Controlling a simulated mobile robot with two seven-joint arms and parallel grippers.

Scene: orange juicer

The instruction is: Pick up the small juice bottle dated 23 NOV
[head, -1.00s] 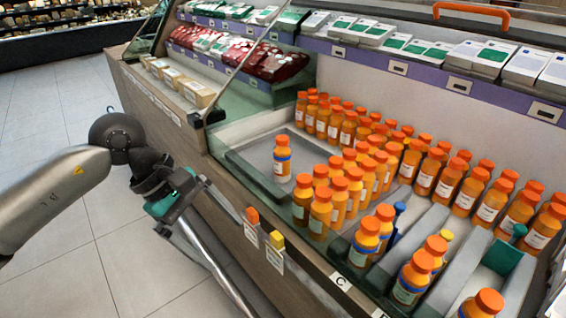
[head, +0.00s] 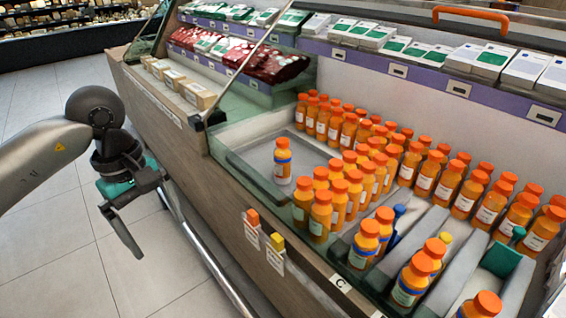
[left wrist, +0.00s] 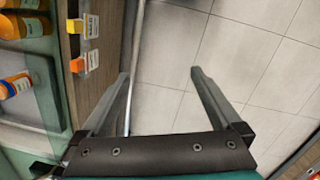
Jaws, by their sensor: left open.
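Many small orange juice bottles with orange caps stand in the display case. Their labels are too small to read, so I cannot tell which is dated 23 NOV. One bottle with a blue band (head: 282,162) stands alone on a grey tray (head: 248,176). Another blue-banded bottle (head: 365,246) stands nearer the front, among others. My left gripper (head: 150,230) is open and empty, outside the case over the floor, left of the counter front. In the left wrist view its fingers (left wrist: 159,73) are spread over floor tiles. My right gripper is not in view.
The wooden counter front (head: 215,185) and a glass edge (head: 240,172) lie between my left gripper and the bottles. Orange and yellow tags (head: 277,241) hang on the front. A purple-edged shelf (head: 400,68) with packs runs above. The floor at left is clear.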

